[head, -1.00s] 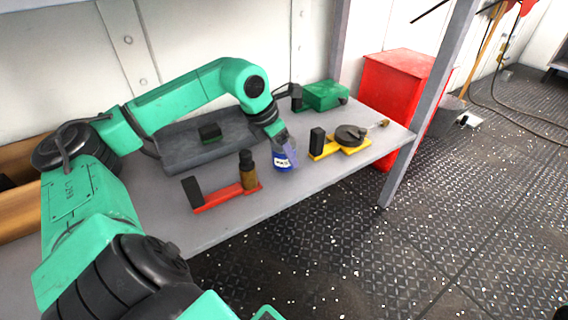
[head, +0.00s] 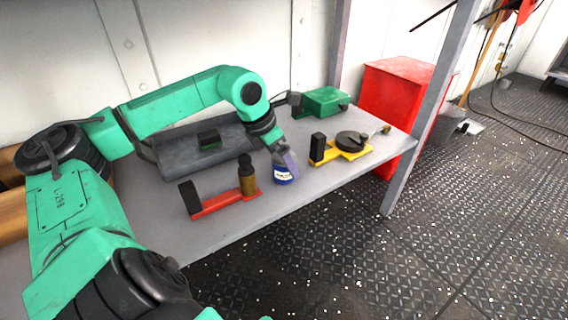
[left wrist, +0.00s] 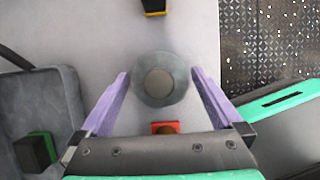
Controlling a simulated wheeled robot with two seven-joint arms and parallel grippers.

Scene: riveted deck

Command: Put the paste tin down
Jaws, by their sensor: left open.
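The paste tin (head: 283,177), blue with a white label, stands upright at the grey bench's front edge area, between the red and yellow holders. Its round grey-green top with a paler centre shows in the left wrist view (left wrist: 160,80). My left gripper (head: 286,159) is over the tin, pointing down. In the left wrist view its two purple fingers (left wrist: 160,98) are open, one on each side of the tin, with gaps visible. The tin's base appears to be on the bench. My right gripper is in neither view.
A red holder with a brown bottle (head: 246,178) is left of the tin; a yellow holder (head: 345,153) with a dark round piece is right. Behind are a dark grey tray (head: 180,155) and a green box (head: 326,102). Clear bench (head: 225,233) lies in front.

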